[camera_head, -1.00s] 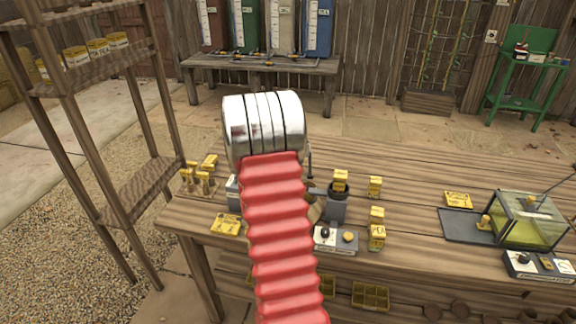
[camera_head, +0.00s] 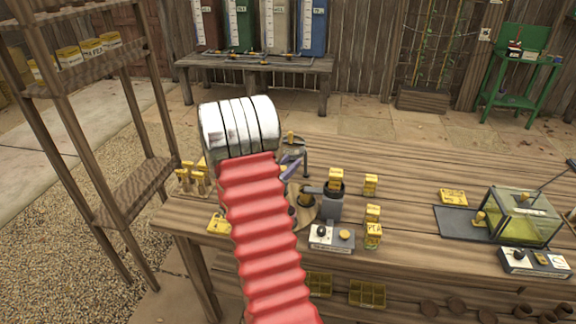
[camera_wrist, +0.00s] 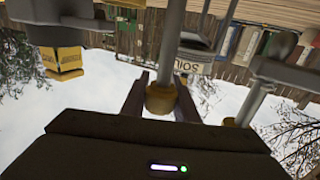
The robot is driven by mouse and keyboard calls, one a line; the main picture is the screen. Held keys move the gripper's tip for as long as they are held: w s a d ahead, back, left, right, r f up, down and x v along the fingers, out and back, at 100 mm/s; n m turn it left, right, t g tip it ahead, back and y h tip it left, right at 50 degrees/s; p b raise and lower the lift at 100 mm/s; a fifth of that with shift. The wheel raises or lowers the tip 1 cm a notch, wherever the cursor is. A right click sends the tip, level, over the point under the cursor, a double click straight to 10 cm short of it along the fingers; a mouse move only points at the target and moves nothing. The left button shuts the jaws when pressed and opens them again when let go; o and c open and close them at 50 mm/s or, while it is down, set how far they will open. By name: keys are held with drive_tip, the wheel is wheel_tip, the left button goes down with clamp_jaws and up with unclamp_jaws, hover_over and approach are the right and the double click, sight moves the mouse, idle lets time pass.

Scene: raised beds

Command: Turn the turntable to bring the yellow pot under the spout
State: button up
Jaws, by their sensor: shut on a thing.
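My red arm and silver wrist hide much of the turntable (camera_head: 304,213), whose round wooden edge shows just right of the arm in the head view. A yellow knob (camera_head: 304,199) shows over it. In the wrist view, my gripper (camera_wrist: 160,100) is shut on a yellow-capped grey post (camera_wrist: 160,97), one finger on each side. A box labelled SOIL (camera_wrist: 193,66) is behind the held post. I cannot tell the yellow pot or the spout clearly in either view.
A grey stand with a dark cup (camera_head: 330,205) and a control box (camera_head: 331,238) stand close right of the turntable. A glass case (camera_head: 525,215) is at the right.

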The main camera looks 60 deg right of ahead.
drive_tip(key=shift+r, duration=0.1)
drive_tip(key=o, duration=1.1)
drive_tip(key=shift+c, duration=0.2)
drive_tip(key=a, duration=1.3)
drive_tip(key=shift+a, duration=0.4)
